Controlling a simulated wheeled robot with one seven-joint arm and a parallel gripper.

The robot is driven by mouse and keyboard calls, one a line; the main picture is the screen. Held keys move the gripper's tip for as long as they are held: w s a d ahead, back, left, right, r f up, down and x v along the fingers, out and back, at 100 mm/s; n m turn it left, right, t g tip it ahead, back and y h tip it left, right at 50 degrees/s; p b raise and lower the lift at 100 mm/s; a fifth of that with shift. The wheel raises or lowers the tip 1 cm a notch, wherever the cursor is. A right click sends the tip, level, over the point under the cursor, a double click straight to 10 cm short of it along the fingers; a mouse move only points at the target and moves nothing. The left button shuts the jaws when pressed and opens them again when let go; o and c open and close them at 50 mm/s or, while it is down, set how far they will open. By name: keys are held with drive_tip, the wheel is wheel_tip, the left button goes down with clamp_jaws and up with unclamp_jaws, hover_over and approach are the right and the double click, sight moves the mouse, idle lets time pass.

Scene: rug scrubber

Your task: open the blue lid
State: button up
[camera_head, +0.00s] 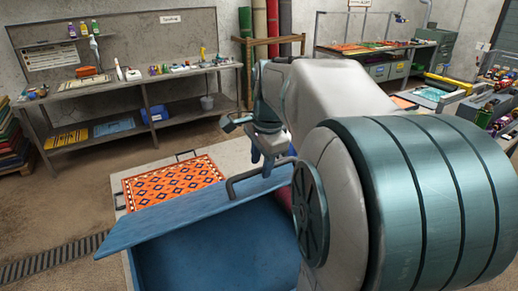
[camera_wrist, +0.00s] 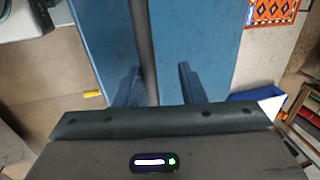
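The blue lid (camera_head: 175,219) is a long flat panel in the lower middle of the head view, with a darker blue surface (camera_head: 215,255) below it. I cannot tell whether that is the box's inside or its wall. A dark grey bar handle (camera_head: 250,174) rises from the lid's right part. My gripper (camera_head: 268,160) is just above and behind the handle, fingers pointing down. In the wrist view its two blue fingers (camera_wrist: 157,85) are apart, with a grey strip between two blue panels (camera_wrist: 208,45) behind them. Nothing is visibly gripped. My arm hides the lid's right end.
An orange patterned rug (camera_head: 172,181) lies on a pale surface behind the lid. A workbench (camera_head: 130,85) with bottles and tools stands along the back wall. A floor grate (camera_head: 50,260) is at the lower left.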

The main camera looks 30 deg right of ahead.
sight(232, 190)
drive_tip(key=w+r, duration=0.3)
drive_tip(key=r, duration=0.4)
drive_tip(key=w+r, duration=0.3)
drive_tip(key=r, duration=0.4)
drive_tip(key=shift+w+a+r+p, duration=0.15)
drive_tip(key=shift+w+r+p, duration=0.05)
drive_tip(key=shift+w+p, duration=0.2)
idle(0.6)
drive_tip(key=shift+s, duration=0.1)
idle(0.4)
